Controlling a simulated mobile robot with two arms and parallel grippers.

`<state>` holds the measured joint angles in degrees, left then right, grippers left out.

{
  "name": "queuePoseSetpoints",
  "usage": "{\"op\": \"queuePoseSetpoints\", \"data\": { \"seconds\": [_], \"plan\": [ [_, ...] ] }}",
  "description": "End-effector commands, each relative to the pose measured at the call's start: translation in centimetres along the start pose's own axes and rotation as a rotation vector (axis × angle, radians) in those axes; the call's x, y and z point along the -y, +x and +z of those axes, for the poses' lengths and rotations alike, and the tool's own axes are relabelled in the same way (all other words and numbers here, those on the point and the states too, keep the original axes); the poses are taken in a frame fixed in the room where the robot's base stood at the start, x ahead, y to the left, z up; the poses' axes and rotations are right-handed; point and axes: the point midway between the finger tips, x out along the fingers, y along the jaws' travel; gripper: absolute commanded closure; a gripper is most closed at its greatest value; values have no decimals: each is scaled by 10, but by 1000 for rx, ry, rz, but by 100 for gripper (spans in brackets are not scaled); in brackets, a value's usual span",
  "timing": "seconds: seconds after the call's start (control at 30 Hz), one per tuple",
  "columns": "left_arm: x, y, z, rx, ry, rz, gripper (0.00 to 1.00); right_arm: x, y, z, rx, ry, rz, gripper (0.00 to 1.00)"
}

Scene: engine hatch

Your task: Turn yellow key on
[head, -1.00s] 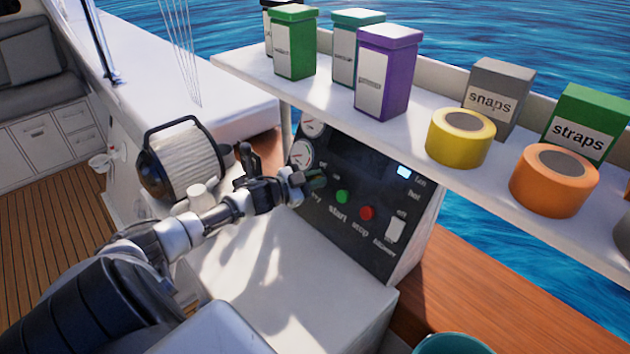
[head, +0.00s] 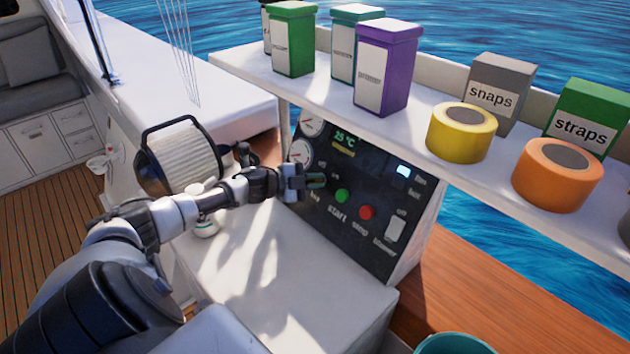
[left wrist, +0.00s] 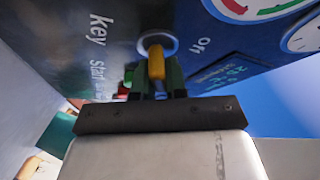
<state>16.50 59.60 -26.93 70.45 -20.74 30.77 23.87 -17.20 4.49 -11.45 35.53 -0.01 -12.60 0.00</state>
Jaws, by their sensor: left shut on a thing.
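The yellow key (left wrist: 156,64) sits in its round metal lock (left wrist: 158,43) on the dark control panel (head: 375,235), between the "key" and "off" labels in the left wrist view. My left gripper (left wrist: 154,80) is shut on it, with one finger on each side. In the head view my left gripper (head: 312,182) is at the panel's left part, just left of the green start button, and hides the key. The panel's small display (head: 344,138) is lit and reads about 25 °C. My right gripper is not in view.
The green start button (head: 342,196) and red stop button (head: 367,213) are close to the gripper. A white switch (head: 396,230) is further right. A shelf (head: 400,130) with boxes and tape rolls overhangs the panel.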

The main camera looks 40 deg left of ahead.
Motion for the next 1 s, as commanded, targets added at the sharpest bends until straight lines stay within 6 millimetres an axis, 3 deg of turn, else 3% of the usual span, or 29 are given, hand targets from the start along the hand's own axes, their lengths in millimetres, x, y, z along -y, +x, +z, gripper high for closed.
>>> {"op": "queuePoseSetpoints", "data": {
  "seconds": [0.3, 0.33, 0.5, 0.8, 1.0],
  "plan": [
    [0, 0, 0, 0, 8, 3, 100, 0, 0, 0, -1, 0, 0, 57],
    [0, 0, 0, 0, 8, 3, 85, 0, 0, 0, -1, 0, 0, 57],
    [0, 0, 0, 0, 7, 3, 62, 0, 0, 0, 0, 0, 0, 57],
    [-1, -2, 0, 1, 4, 2, 62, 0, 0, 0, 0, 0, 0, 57],
    [-3, -21, 2, 3, 4, 5, 62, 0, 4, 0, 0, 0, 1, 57]
  ]
}}
